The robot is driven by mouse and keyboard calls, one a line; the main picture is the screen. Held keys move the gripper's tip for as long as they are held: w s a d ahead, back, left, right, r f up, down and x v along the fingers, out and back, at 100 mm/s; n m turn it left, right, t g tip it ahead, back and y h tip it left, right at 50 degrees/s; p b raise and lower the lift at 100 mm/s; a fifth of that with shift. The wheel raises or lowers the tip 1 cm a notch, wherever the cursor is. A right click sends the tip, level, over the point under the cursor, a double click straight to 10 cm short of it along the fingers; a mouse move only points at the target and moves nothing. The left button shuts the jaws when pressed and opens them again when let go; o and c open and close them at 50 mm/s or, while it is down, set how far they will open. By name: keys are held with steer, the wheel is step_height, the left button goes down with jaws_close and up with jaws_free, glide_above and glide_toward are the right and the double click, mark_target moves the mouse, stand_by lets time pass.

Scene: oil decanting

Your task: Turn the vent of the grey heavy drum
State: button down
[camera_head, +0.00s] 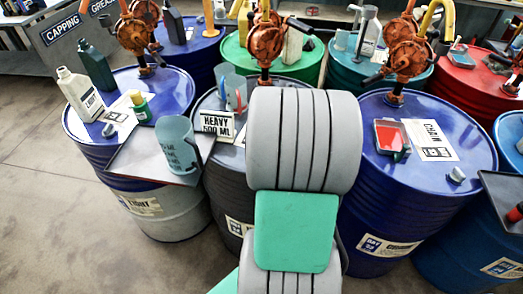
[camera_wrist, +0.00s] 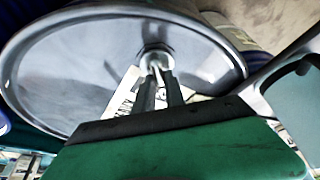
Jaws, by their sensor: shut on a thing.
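The grey heavy drum (camera_head: 238,192) stands in the middle of the head view, behind my arm, with a card reading "HEAVY 500 ML" (camera_head: 217,126) on its lid. My arm hides the vent and my gripper there. In the wrist view the drum's grey lid (camera_wrist: 75,75) fills the upper left. The vent (camera_wrist: 156,52) is a small round metal fitting near the lid's edge. My gripper (camera_wrist: 157,70) reaches to it with its two fingers close together, shut on the vent's small handle. The handle is mostly hidden between the fingertips, so its angle is hard to tell.
A clear measuring jug (camera_head: 180,148) stands on a tray (camera_head: 128,160) left of the heavy drum. Blue drums flank it, the right one (camera_head: 385,215) close to my arm. An orange pump (camera_head: 265,45) rises behind my arm. Bare floor (camera_head: 35,190) lies at left.

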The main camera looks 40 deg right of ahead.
steer(key=m, duration=0.2)
steer(key=m+g+h+b, duration=0.1)
steer(key=m, duration=0.2)
steer(key=shift+h+b, duration=0.3)
steer(key=shift+d+m, duration=0.1)
steer(key=shift+m, duration=0.2)
steer(key=shift+s, duration=0.1)
steer(key=c, duration=1.4)
jaws_free()
steer(key=v, duration=0.7)
steer(key=shift+a+r+b, duration=0.2)
steer(key=shift+r+b, duration=0.15)
